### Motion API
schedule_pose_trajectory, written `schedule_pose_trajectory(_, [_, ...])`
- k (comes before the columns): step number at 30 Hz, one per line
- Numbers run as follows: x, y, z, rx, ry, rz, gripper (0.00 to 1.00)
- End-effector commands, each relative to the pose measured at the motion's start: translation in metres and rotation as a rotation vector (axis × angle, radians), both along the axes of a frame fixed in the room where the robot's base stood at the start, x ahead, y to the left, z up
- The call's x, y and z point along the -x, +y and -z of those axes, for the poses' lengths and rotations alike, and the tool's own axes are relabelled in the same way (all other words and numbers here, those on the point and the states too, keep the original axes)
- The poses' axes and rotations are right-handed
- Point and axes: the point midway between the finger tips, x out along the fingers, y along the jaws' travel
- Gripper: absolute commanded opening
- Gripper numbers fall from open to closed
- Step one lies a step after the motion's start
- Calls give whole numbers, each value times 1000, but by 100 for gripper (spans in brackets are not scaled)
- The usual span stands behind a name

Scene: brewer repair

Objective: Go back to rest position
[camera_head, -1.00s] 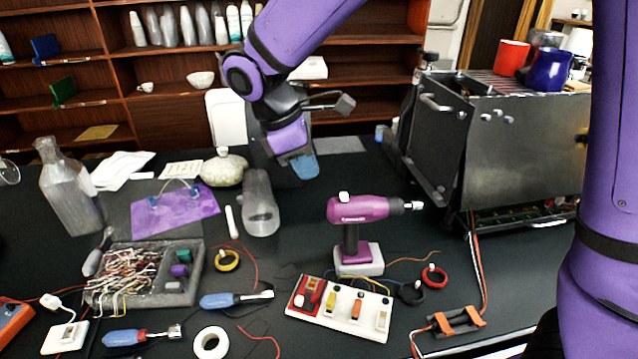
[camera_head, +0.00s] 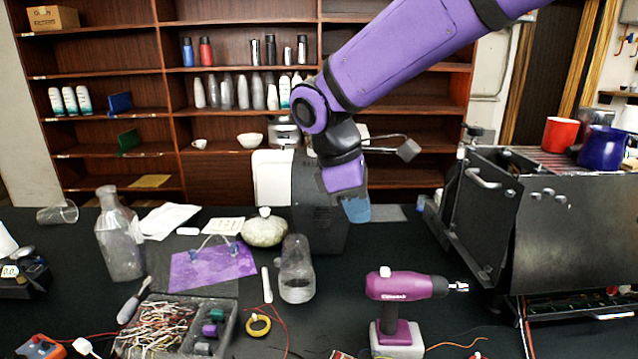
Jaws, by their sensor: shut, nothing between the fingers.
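My gripper (camera_head: 356,208) hangs at the end of my purple arm near the middle of the picture. Its blue-grey fingers point down, and they are shut with nothing between them. It is above the black table (camera_head: 455,268), in front of a dark upright device (camera_head: 318,205). A clear glass vessel (camera_head: 296,270) stands to its lower left, apart from it. A purple and grey power drill (camera_head: 408,288) stands to its lower right, also apart.
An open metal brewer housing (camera_head: 570,230) stands at the right with a red cup (camera_head: 560,134) and a blue cup (camera_head: 603,147) on top. Shelves (camera_head: 160,105) stand behind.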

Motion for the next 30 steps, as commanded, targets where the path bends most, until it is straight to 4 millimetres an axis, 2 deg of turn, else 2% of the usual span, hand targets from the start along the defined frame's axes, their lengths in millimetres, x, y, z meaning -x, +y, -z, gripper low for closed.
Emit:
schedule_pose_trajectory(1, [4,-14,-9,-19,-27,47,0])
schedule_pose_trajectory(6, [20,-55,-29,-87,-112,220,0])
schedule_pose_trajectory(15, [58,-119,-54,-212,-260,520,0])
schedule_pose_trajectory(21, [88,-155,-62,-298,-359,722,0])
schedule_pose_trajectory(30, [137,-197,-64,-439,-502,1018,0])
